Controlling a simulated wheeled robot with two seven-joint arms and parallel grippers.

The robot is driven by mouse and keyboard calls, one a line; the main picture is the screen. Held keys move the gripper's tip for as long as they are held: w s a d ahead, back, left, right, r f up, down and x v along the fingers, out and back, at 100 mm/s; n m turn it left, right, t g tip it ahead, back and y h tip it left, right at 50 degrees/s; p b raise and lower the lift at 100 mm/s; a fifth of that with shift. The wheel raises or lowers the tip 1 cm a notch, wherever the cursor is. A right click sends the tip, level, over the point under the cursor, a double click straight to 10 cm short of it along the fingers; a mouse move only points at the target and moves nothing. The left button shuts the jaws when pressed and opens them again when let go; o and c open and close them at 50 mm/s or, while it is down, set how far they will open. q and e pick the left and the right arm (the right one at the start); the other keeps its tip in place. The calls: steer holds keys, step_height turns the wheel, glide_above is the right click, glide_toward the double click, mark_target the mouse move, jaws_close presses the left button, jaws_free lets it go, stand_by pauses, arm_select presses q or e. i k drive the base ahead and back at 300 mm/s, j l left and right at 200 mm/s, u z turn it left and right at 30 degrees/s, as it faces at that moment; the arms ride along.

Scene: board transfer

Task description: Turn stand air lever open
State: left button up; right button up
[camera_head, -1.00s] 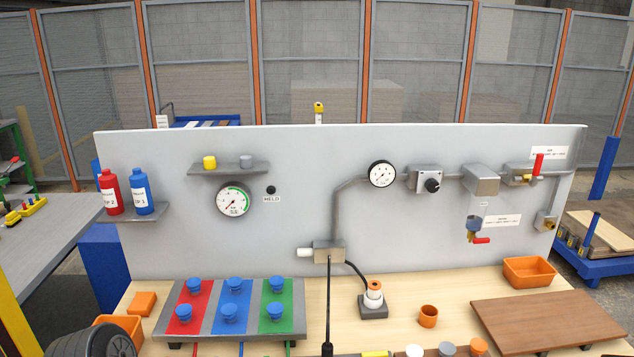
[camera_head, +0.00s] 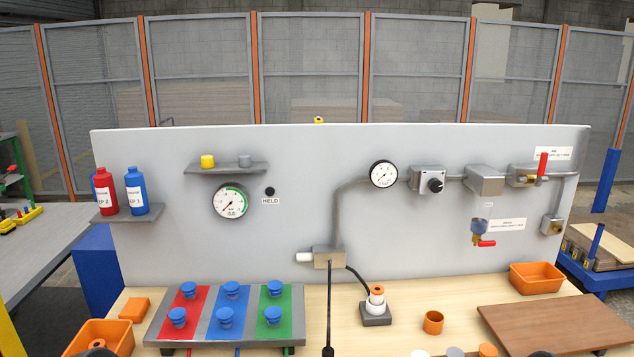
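The red air lever (camera_head: 543,166) is on a valve (camera_head: 524,178) in the pipe at the upper right of the grey panel (camera_head: 330,160). The lever points upward, across the roughly horizontal pipe, next to a label (camera_head: 553,154). A second red lever (camera_head: 487,243) lies roughly level on a valve (camera_head: 479,228) lower down. Neither gripper can be made out; no gripper is near either lever.
A round gauge (camera_head: 384,174) and a regulator with black knob (camera_head: 430,181) sit left of the air valve. An orange bin (camera_head: 536,277) and a brown board (camera_head: 556,326) lie on the bench below. Space in front of the lever is clear.

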mark_target(544, 156)
steer(key=l+z, duration=0.3)
steer(key=i+l+z, duration=0.3)
steer(key=l+z, duration=0.3)
